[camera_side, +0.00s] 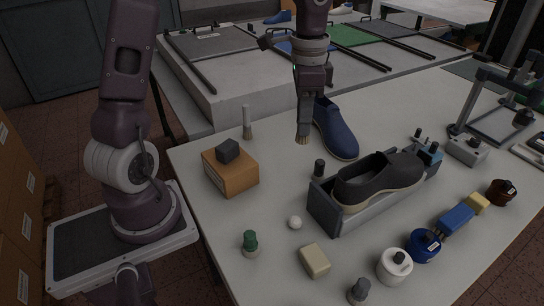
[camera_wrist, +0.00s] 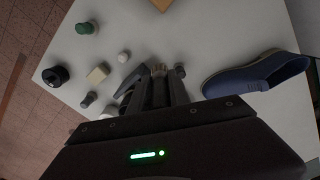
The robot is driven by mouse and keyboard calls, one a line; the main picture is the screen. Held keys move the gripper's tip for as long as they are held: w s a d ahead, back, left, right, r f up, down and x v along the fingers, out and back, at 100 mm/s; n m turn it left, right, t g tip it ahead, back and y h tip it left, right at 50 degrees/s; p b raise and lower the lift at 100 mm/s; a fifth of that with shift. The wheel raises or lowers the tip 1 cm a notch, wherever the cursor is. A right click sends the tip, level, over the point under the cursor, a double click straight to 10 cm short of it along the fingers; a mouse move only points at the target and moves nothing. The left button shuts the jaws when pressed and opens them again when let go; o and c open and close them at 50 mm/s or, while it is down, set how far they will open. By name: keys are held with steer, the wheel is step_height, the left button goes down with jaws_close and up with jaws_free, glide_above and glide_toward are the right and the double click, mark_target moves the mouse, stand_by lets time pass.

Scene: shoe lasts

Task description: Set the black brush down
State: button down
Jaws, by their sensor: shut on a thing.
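My gripper (camera_side: 311,92) points down over the white table, left of the blue shoe (camera_side: 336,130) in the side view. It is shut on the black brush (camera_side: 304,125), which hangs upright with its tan bristles down. I cannot tell whether the bristles touch the tabletop or hang just above it. In the wrist view my gripper (camera_wrist: 158,88) reaches over the table, with the blue shoe (camera_wrist: 256,75) to its right. The fingers hide most of the brush there.
A cardboard box (camera_side: 231,175) with a dark block on it and an upright pale brush (camera_side: 247,125) stand to the left. A dark shoe (camera_side: 377,180) sits in a grey holder (camera_side: 325,208) to the front right. Bottles and jars fill the front edge. Bare table lies between box and holder.

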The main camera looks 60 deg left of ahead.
steer(key=w+a+f+n, duration=0.1)
steer(key=a+n, duration=0.5)
steer(key=a, duration=1)
steer(key=f, duration=1.4)
steer(key=shift+w+d+f, duration=0.2)
steer(key=shift+d+f, duration=0.1)
steer(key=shift+d, duration=0.05)
steer(key=shift+f, duration=0.3)
steer(key=shift+f, duration=0.1)
steer(key=c, duration=1.2)
jaws_free()
